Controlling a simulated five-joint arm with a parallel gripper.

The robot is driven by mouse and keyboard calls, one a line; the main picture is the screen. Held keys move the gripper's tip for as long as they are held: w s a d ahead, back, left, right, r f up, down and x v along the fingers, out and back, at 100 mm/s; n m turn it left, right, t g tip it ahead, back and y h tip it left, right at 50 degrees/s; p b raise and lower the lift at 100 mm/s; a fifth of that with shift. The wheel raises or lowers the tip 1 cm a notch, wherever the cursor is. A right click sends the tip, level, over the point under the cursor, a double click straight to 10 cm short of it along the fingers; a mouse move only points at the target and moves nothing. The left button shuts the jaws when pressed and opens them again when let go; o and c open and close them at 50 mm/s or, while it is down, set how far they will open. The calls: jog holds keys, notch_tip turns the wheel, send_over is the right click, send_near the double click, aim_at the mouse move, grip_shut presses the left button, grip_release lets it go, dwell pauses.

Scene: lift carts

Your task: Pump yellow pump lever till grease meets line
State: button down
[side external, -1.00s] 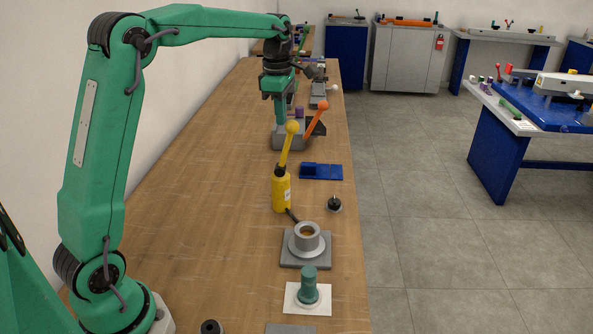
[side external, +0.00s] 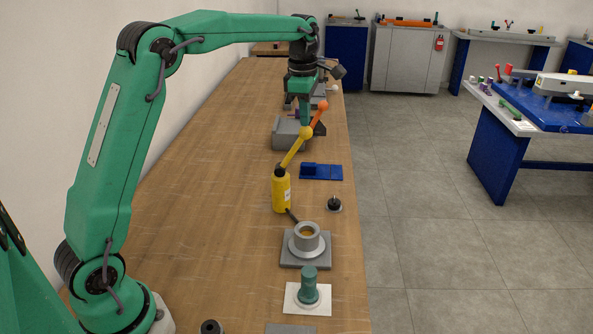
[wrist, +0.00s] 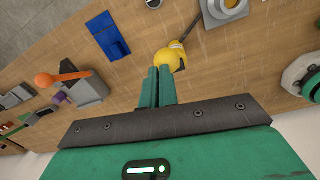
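A yellow pump (side external: 281,190) stands upright on the wooden table. Its yellow lever (side external: 293,152) tilts to the right and ends in a yellow ball knob. The knob also shows in the wrist view (wrist: 170,59). My gripper (side external: 305,123) points down just above the knob. In the wrist view my gripper (wrist: 158,70) has both fingers together, with nothing seen between them. Its tips are at the knob; I cannot tell if they touch. A grey cup (side external: 306,229) on a grey base stands in front of the pump, with orange-brown grease (side external: 306,233) inside. A line in it is too small to make out.
Behind the pump lie a blue block fixture (side external: 322,171) and a grey box (side external: 290,136) with an orange-knobbed lever (side external: 320,113). A small black knob (side external: 334,204) stands right of the pump. A green-handled piece (side external: 309,288) stands nearer. The table's left side is clear.

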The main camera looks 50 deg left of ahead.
jog(key=shift+d+f, duration=0.35)
jog(key=shift+f, duration=0.45)
jog(key=shift+s+a+r, duration=0.15)
jog(key=shift+a+r, duration=0.25)
jog(key=shift+r, duration=0.05)
jog(key=w+d+r, duration=0.4)
jog(key=r, duration=0.4)
jog(key=shift+w, duration=0.25)
jog(key=shift+r, duration=0.1)
jog(key=shift+s+r, duration=0.1)
jog(key=s+a+r+n, duration=0.2)
jog(key=s+a, duration=0.1)
jog(key=s, duration=0.3)
jog(key=s+a+r+n+t, duration=0.1)
jog(key=s+a+r, duration=0.1)
jog(key=s+a, duration=0.2)
jog(key=s, duration=0.2)
jog(key=shift+s+a+r+n, duration=0.2)
jog(key=shift+s+n, duration=0.15)
jog(key=shift+n, duration=0.05)
